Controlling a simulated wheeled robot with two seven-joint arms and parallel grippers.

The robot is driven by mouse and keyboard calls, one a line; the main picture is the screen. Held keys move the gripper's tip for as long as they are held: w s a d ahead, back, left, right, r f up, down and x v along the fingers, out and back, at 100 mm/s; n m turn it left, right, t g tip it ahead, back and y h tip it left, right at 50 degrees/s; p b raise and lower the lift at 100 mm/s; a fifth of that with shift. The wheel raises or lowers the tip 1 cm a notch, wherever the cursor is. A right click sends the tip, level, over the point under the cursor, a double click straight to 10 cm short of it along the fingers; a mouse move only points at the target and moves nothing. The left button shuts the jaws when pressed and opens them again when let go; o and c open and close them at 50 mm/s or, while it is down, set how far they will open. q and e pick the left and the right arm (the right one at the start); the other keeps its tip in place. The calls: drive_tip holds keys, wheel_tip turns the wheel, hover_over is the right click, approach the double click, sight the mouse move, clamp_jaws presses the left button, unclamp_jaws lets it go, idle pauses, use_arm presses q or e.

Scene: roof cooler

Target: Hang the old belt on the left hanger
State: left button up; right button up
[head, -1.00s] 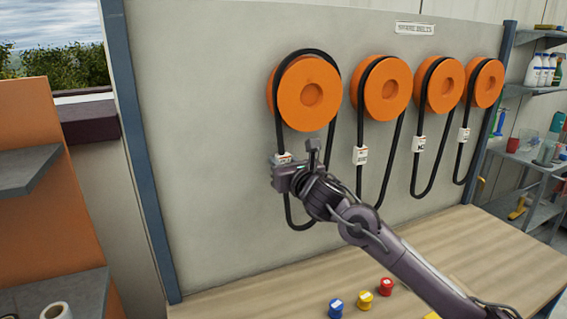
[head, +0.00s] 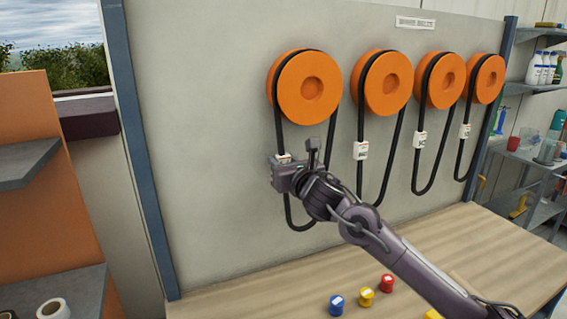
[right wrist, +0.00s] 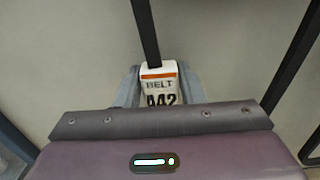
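The old belt (head: 279,128) is a black loop with a white tag. It runs over the left hanger (head: 293,90), an orange drum on the grey wall panel, and lies close along the drum's top. Its lower end hangs below my right gripper (head: 283,166). In the right wrist view the tag (right wrist: 159,82), marked BELT and A42 with an orange stripe, sits between the fingers of my right gripper (right wrist: 160,88). The fingers are against both sides of the tag, whose lower part is hidden by the gripper body. My left gripper is not in view.
Several more orange hangers, such as the neighbouring one (head: 380,85), carry tagged black belts to the right. Shelves stand on both sides. The panel left of the belt is clear.

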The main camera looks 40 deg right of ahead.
drive_tip(key=o, duration=0.4)
drive_tip(key=b+v, duration=0.2)
drive_tip(key=v, duration=0.6)
